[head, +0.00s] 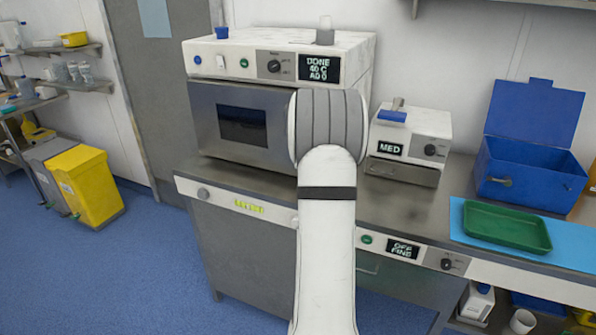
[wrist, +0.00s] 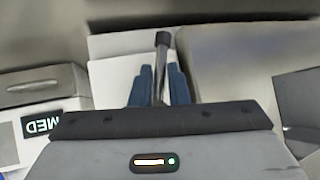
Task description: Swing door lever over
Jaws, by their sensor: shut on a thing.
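The door lever (wrist: 162,42) shows in the wrist view as a thin grey metal bar with a dark end. My gripper (wrist: 161,84) has its two blue fingers shut on the lever, one on each side; the lever's end sticks out beyond them. In the head view, my arm covers the right side of the steel oven-like unit's door (head: 205,118), which has a dark window and looks shut. My gripper and the lever are hidden behind the arm there. The lever's angle to the door cannot be told.
The unit's top panel has a display (head: 320,69) reading DONE. A small white device (head: 415,124) marked MED stands right of my arm; its label also shows in the wrist view (wrist: 42,122). Farther right are an open blue box (head: 528,175) and a green tray (head: 507,226).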

